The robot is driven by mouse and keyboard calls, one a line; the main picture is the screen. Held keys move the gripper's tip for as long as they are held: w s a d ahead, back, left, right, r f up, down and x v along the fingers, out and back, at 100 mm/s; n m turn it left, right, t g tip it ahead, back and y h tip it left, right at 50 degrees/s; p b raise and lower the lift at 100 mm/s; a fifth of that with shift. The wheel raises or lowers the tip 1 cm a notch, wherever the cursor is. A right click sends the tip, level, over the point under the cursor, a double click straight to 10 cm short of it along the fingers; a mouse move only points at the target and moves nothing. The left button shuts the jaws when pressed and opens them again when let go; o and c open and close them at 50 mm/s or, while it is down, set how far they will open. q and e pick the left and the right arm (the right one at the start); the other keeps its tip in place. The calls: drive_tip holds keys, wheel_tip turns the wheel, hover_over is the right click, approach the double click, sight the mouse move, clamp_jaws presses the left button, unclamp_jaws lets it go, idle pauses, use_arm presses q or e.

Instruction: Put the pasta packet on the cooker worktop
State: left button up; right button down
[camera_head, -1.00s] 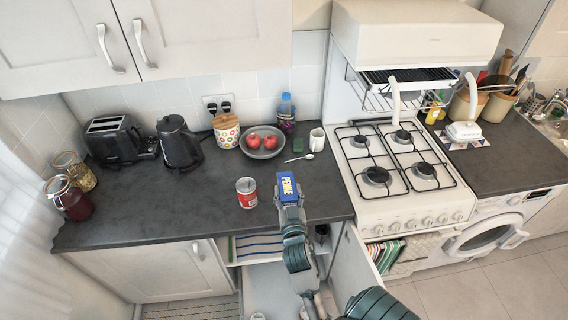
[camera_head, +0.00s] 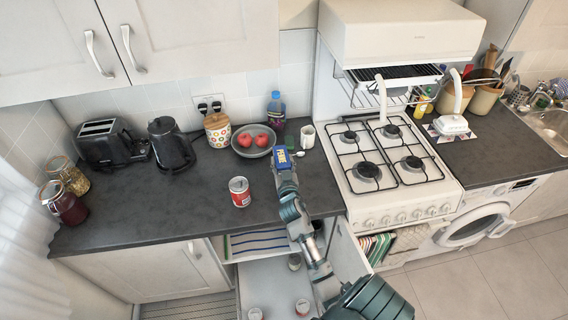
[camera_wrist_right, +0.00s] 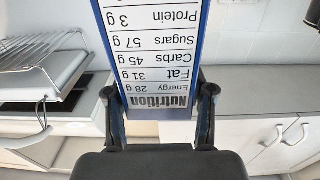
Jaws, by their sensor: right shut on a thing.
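The pasta packet (camera_head: 283,157) is a blue box with a white and yellow label, in the grip of my right gripper (camera_head: 285,171). In the head view it shows in front of the dark worktop (camera_head: 150,207), right of the red can. In the right wrist view the packet (camera_wrist_right: 150,52) fills the middle, its nutrition label facing the camera, with a finger on each side. The right gripper (camera_wrist_right: 158,108) is shut on it. I cannot tell from the head view how high it is held. My left gripper is not in view.
The white cooker (camera_head: 400,205) with a gas hob stands right of the packet. A red can (camera_head: 240,191), a bowl of red fruit (camera_head: 253,148), a white mug (camera_head: 307,136) and a bottle (camera_head: 276,108) are on the worktop. A cupboard door (camera_head: 350,254) stands open below. The worktop's left front is clear.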

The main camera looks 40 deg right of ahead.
drive_tip(key=shift+a+f, duration=0.2)
drive_tip(key=shift+a, duration=0.1)
drive_tip(key=shift+a+r, duration=0.2)
drive_tip(key=shift+a, duration=0.65)
drive_tip(key=shift+a+f, duration=0.15)
drive_tip(key=shift+f, duration=0.05)
drive_tip(key=shift+f+b, duration=0.15)
drive_tip(key=shift+b, duration=0.15)
drive_tip(key=c, duration=0.6)
unclamp_jaws()
drive_tip(key=shift+s+d+f, duration=0.1)
drive_tip(key=shift+d, duration=0.25)
drive_tip(key=shift+o, duration=1)
drive_tip(key=shift+d, duration=0.2)
drive_tip(key=shift+d+f, duration=0.2)
drive_tip(key=shift+d, duration=0.25)
drive_tip(key=shift+a+r+p, duration=0.2)
drive_tip(key=shift+r+p, duration=0.1)
drive_tip(key=shift+r, duration=0.05)
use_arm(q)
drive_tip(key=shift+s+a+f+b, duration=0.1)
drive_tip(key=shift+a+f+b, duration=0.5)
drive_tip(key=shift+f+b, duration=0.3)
use_arm(e)
drive_tip(key=v, duration=1.2)
